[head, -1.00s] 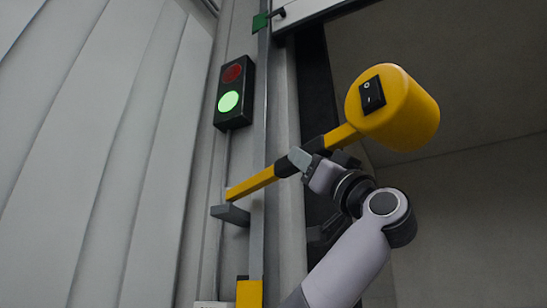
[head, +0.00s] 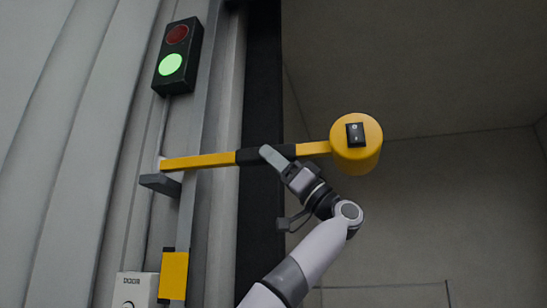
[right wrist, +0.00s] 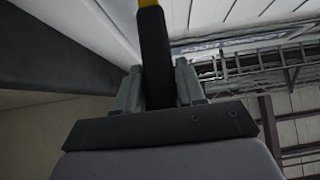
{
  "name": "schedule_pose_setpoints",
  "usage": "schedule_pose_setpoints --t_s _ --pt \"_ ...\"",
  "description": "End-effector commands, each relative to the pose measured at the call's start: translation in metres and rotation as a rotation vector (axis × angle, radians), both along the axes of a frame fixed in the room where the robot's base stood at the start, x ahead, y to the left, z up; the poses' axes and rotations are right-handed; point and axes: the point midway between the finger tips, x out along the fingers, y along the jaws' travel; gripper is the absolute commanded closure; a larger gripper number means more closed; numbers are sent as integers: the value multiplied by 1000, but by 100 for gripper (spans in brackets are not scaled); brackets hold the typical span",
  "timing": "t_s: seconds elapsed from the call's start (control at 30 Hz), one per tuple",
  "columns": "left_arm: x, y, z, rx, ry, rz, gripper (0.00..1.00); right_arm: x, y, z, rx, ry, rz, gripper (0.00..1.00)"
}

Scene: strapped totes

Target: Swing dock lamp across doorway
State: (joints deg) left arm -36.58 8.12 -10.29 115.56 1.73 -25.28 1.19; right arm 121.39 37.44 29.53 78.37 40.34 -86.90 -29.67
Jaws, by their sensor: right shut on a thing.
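The dock lamp has a yellow round head (head: 357,146) with a black rocker switch (head: 356,134) on it. Its yellow arm (head: 200,161) runs left from the head to a grey wall bracket (head: 161,184) beside the doorway. My right gripper (head: 270,155) is shut on the black grip (head: 252,158) midway along the lamp arm. In the right wrist view, the black grip (right wrist: 156,60) passes between the two grey fingers of my right gripper (right wrist: 160,85). The lamp head hangs over the dark doorway opening (head: 430,220). My left gripper is in neither view.
A signal box with a lit green light (head: 170,65) and a dark red light (head: 177,34) is on the wall at upper left. Below the bracket are a yellow block (head: 173,276) and a white door control box (head: 136,290). The doorway space right of the lamp looks clear.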

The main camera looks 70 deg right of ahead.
Motion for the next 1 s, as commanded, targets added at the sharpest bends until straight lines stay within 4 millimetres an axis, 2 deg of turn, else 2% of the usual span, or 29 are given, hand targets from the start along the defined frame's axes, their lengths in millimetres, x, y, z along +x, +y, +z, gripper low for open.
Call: schedule_pose_setpoints --t_s 0.3,0.33,0.37,0.7,1.0 --pt "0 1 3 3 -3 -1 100 1 -4 3 16 -4 -1 100" --pt "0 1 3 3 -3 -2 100 1 -4 3 16 -3 -1 51" --pt "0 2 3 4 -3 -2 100 1 -4 3 16 -3 -3 42" --pt "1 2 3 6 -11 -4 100 -2 -3 -1 11 -4 -4 40" --pt "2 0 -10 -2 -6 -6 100 -34 -5 -35 12 -4 -6 40"
